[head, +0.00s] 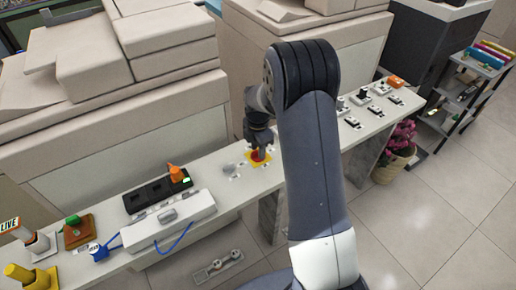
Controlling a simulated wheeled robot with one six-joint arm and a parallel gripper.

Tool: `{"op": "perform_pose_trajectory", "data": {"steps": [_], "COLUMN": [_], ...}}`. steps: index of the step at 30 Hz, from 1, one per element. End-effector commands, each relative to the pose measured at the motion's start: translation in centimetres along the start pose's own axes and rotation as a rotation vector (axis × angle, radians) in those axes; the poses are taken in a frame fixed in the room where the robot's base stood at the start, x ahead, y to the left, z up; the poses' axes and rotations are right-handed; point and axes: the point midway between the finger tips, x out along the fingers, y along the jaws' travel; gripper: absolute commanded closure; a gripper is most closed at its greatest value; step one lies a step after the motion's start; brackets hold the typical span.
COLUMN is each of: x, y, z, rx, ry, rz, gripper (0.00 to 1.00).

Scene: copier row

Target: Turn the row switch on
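I cannot tell for sure which control is the row switch. A black strip (157,193) with an orange switch (176,173) and a small green light lies on the left part of the counter. Several small black-and-white switches (364,97) stand in rows on the right part, partly hidden by my arm. A red button on a yellow plate (258,158) sits mid-counter. My gripper (259,146) points down just above or at this red button. Its fingers are small and dark, so their opening is unclear, and I cannot tell whether they touch the button.
Beside the black strip lies a white box (170,219) with a grey handle. A green button on a brown base (77,231), a blue plug (99,249) and a yellow post (21,273) stand left. Copiers (135,150) line the back.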

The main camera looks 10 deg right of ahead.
Motion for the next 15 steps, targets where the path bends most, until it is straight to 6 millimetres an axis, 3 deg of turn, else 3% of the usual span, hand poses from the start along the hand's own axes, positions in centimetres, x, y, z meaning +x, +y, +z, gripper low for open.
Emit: {"op": "perform_pose_trajectory", "data": {"steps": [10,15], "x": [0.52,0.5], "y": [-0.01,-0.02], "z": [0.0,0.0], "rx": [0.0,0.0], "ry": [0.0,0.0], "rz": [0.0,0.0], "gripper": [0.67,0.8]}}
